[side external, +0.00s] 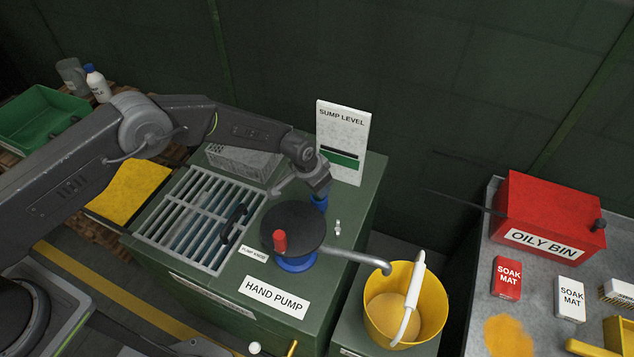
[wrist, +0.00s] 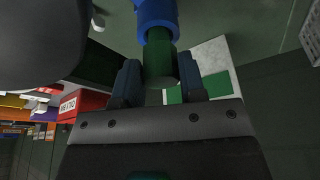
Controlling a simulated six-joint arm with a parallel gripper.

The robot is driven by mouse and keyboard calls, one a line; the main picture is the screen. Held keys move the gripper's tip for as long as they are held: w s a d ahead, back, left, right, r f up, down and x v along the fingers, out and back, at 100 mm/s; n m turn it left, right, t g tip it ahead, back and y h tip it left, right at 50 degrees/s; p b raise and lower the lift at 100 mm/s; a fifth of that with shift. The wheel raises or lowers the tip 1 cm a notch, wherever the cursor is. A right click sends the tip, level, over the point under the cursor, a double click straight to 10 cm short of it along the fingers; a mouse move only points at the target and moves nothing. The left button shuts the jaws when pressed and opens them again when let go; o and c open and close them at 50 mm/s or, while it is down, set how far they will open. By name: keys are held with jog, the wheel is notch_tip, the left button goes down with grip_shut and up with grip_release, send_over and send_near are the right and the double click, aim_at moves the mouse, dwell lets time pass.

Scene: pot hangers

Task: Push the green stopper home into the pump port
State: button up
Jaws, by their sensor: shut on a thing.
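The green stopper (wrist: 160,66) sits between the two fingers of my gripper (wrist: 158,72) in the wrist view, and the gripper is shut on it. Its far end meets the blue pump port (wrist: 156,14), lined up with it; I cannot tell how deep it sits. In the side view my gripper (side external: 319,189) is directly above the blue port (side external: 318,204), behind the black pump wheel, and hides the stopper. The hand pump (side external: 294,264) has a blue base, a black wheel (side external: 292,224) with a red knob, and a grey spout.
A white sump level board (side external: 342,125) stands close behind my gripper. The spout (side external: 355,257) reaches right over a yellow bucket (side external: 428,290). A slatted grate (side external: 195,215) with a black handle lies left. A red oily bin (side external: 550,215) is on the right bench.

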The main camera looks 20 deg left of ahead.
jog(key=shift+f, duration=0.7)
jog(key=o, duration=1.2)
jog(key=v, duration=1.4)
jog(key=shift+s+f, duration=0.1)
jog(key=s+a+r+n, duration=0.1)
jog(key=s+a+r, duration=0.3)
jog(key=r, duration=0.4)
jog(key=s+a+r+n+t, duration=0.1)
jog(key=s+a+r, duration=0.25)
jog(key=r, duration=0.35)
jog(key=s+a+r, duration=0.3)
jog(key=a+r, duration=0.1)
jog(key=r, duration=0.4)
jog(key=s+a+r+n, duration=0.1)
jog(key=s+a, duration=0.2)
jog(key=s, duration=0.4)
jog(key=s+a+r+n+t+y, duration=0.1)
jog(key=s+a, duration=0.1)
jog(key=s, duration=0.5)
jog(key=s+a+r+n, duration=0.1)
jog(key=s+a+r, duration=0.1)
jog(key=s, duration=0.5)
jog(key=shift+s+a+t, duration=0.15)
jog(key=shift+s+a, duration=0.05)
jog(key=shift+a, duration=0.25)
jog(key=shift+s+a+t, duration=0.15)
jog(key=shift+s+a, duration=0.05)
jog(key=shift+a, duration=0.2)
